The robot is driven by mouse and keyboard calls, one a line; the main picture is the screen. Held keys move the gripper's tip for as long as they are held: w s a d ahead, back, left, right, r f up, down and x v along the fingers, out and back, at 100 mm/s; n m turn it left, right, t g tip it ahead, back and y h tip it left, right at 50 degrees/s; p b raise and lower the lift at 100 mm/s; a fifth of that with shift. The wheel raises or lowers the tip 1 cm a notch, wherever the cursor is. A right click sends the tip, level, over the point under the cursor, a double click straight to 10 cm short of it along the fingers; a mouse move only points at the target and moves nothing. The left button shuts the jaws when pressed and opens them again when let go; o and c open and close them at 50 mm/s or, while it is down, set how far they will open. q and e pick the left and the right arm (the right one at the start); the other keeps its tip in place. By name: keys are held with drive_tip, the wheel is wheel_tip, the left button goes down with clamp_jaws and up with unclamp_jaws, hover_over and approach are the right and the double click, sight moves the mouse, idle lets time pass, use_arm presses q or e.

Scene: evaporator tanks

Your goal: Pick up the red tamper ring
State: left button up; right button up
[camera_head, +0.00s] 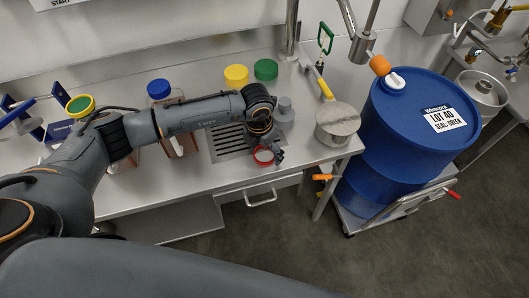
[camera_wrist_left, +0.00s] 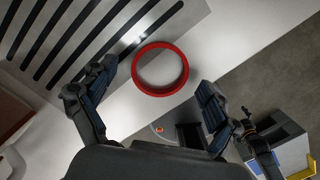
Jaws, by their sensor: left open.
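The red tamper ring (camera_head: 263,163) lies on the steel counter by its front edge, just right of the slotted drain. In the left wrist view the red tamper ring (camera_wrist_left: 184,72) is a plain round hoop with an open centre. My left gripper (camera_head: 269,152) is right above it in the head view and partly covers it. In the left wrist view my left gripper (camera_wrist_left: 157,78) is open, with one finger on each side of the ring and nothing held. Whether the fingertips touch the ring, I cannot tell.
The slotted drain (camera_head: 228,150) is left of the ring. Yellow (camera_head: 236,75) and green (camera_head: 266,69) caps stand behind. A drawer handle (camera_head: 262,199) juts out below the counter.

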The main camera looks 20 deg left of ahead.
use_arm(q)
drive_tip(key=c, duration=0.8)
drive_tip(key=shift+o, duration=0.2)
